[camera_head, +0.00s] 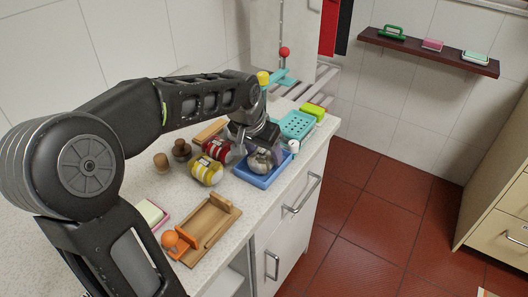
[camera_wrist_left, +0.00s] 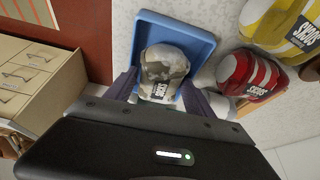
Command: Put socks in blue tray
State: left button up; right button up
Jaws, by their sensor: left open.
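The blue tray (camera_head: 264,183) sits on the counter, and its rim also shows in the left wrist view (camera_wrist_left: 180,23). A rolled grey camouflage sock (camera_head: 261,162) is in the tray; its label shows in the left wrist view (camera_wrist_left: 163,66). My left gripper (camera_head: 262,153) is over the tray, open, with its fingers on either side of the camouflage sock, apart from it as far as I can tell. A yellow-and-white rolled sock (camera_head: 206,172) and a red-and-white one (camera_head: 217,150) lie on the counter left of the tray. My right gripper is not in view.
Dark and brown round-topped items (camera_head: 161,162) stand left of the socks. A turquoise perforated basket (camera_head: 297,124) and a green block (camera_head: 314,111) lie behind the tray. The counter edge is close on the right.

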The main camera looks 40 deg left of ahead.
pick_arm(q)
jog(key=v, duration=0.7)
jog(key=shift+s+r, duration=0.15)
jog(key=shift+r, duration=0.1)
